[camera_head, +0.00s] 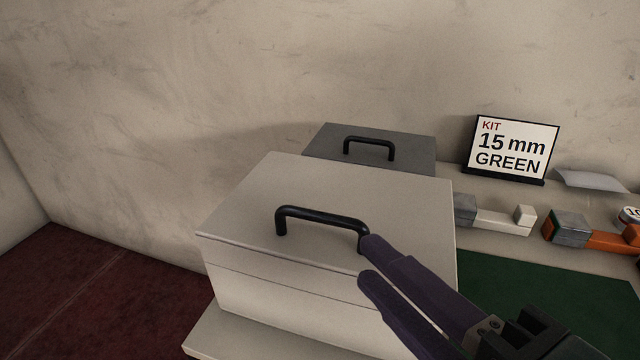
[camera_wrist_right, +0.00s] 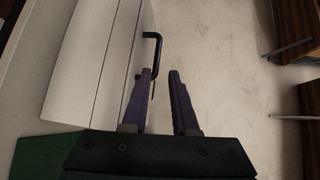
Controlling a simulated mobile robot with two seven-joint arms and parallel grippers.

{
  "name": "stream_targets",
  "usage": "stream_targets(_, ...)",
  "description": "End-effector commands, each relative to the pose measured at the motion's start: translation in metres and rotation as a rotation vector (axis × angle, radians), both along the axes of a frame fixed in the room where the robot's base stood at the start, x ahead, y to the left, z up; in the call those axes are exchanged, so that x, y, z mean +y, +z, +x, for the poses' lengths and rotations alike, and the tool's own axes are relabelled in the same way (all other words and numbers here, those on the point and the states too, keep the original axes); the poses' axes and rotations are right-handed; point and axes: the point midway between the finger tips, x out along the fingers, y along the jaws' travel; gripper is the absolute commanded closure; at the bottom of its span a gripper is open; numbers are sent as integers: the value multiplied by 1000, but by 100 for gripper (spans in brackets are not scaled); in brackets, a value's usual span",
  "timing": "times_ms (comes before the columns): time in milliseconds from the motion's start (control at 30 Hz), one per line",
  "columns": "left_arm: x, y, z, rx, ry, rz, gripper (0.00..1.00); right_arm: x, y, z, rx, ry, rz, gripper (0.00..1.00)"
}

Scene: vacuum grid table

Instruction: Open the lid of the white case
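The white case (camera_head: 300,290) stands on the near left part of the table, its lid (camera_head: 240,205) shut with a seam along the front. A black bar handle (camera_head: 318,217) stands on the lid's front part. The case shows at the left of the right wrist view (camera_wrist_right: 100,50), with the handle (camera_wrist_right: 158,50) in front of the fingertips. My right gripper (camera_head: 368,263) has two purple fingers, apart, at the handle's right end. The handle's near end seems to lie between the fingertips (camera_wrist_right: 160,76); contact cannot be told. My left gripper is not in view.
A grey case (camera_head: 410,140) with a black handle stands right behind the white case. A kit sign (camera_head: 512,150), white (camera_head: 500,220) and orange (camera_head: 610,240) parts and a green mat (camera_head: 530,285) lie to the right. A wall closes off the back.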

Motion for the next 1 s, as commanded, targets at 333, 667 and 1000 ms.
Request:
stream_targets(333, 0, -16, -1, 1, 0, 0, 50, 13, -12, 23, -10, -8, 75, 73)
stream_targets(667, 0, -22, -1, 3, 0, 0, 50, 41, -21, 75, -9, -8, 73, 73)
stream_targets(1000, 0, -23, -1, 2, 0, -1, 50, 48, -22, 88, -6, -8, 71, 73)
